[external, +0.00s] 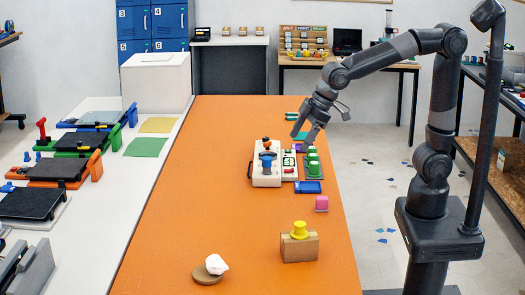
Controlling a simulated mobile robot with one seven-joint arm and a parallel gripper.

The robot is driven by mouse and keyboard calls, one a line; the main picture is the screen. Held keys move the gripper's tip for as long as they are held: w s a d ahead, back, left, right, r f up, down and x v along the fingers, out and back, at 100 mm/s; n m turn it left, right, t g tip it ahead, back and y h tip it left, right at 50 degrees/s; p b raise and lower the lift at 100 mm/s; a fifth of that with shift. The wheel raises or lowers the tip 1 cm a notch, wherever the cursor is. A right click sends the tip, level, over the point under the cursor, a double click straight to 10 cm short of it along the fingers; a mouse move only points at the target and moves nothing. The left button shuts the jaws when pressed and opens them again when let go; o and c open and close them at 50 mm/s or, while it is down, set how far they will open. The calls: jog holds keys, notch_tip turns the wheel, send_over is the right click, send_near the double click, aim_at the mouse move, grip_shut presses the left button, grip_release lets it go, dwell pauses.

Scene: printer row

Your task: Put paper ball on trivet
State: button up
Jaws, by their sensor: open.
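The white crumpled paper ball (216,264) is at the near end of the orange table. It overlaps the upper right part of the round tan trivet (204,277) and appears to rest on it, though I cannot tell whether it sits fully on top or partly behind.
The orange table's left middle is clear (190,190).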

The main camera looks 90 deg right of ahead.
jog(key=s+d+m, duration=0.1)
jog(key=s+d, duration=0.2)
jog(key=s, duration=0.4)
jog(key=s+d+m, duration=0.1)
jog(key=s+d, duration=0.3)
jog(key=s, duration=0.3)
jog(key=s+d+f+m, duration=0.1)
jog(key=s+d, duration=0.2)
jog(key=s, duration=0.4)
jog(key=shift+s+d+m+h, duration=0.25)
jog(key=shift+d+m+h, duration=0.15)
